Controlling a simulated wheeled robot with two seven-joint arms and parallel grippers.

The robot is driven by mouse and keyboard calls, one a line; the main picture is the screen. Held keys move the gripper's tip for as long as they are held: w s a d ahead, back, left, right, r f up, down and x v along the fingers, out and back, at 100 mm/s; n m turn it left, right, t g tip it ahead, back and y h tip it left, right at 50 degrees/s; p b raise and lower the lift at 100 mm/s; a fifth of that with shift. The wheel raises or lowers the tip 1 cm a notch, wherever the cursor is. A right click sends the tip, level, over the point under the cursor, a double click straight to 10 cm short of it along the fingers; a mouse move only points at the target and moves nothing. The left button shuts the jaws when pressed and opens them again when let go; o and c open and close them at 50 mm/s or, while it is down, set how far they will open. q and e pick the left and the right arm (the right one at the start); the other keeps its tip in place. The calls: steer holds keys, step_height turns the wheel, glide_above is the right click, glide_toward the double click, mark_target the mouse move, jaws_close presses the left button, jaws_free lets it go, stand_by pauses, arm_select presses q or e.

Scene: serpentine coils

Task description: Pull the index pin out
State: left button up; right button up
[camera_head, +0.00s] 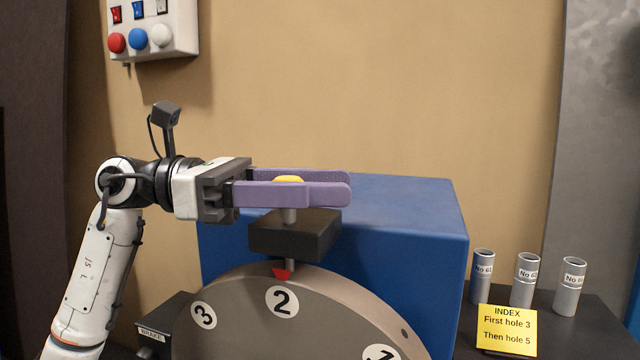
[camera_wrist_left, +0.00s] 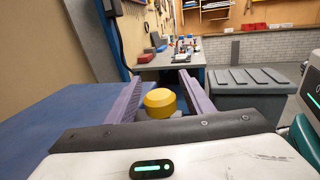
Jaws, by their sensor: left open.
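The index pin has a yellow knob (camera_head: 289,179) on a grey shaft that goes down through a dark block (camera_head: 295,234) above the wheel (camera_head: 310,312). My left gripper (camera_head: 300,186) is open, with its purple fingers on either side of the knob. The near finger hides most of the knob in the head view. In the left wrist view the yellow knob (camera_wrist_left: 160,102) sits between the two fingers, with a gap visible on each side. A red pointer (camera_head: 283,273) on the wheel's rim stands above the number 2. My right gripper is not in view.
A blue housing (camera_head: 400,225) stands behind the wheel. A yellow note (camera_head: 507,330) reads "First hole 3, Then hole 5". Three grey cylinders (camera_head: 526,280) stand on the dark bench at right. A button box (camera_head: 150,28) hangs on the wall at upper left.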

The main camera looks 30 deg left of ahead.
arm_select(q)
jaws_close()
steer(key=shift+a+r+p, duration=0.1)
steer(key=shift+r+p, duration=0.75)
steer(key=shift+r, duration=0.55)
jaws_free()
steer(key=shift+f, duration=0.1)
steer(key=b+v, duration=0.2)
steer(key=v, duration=0.8)
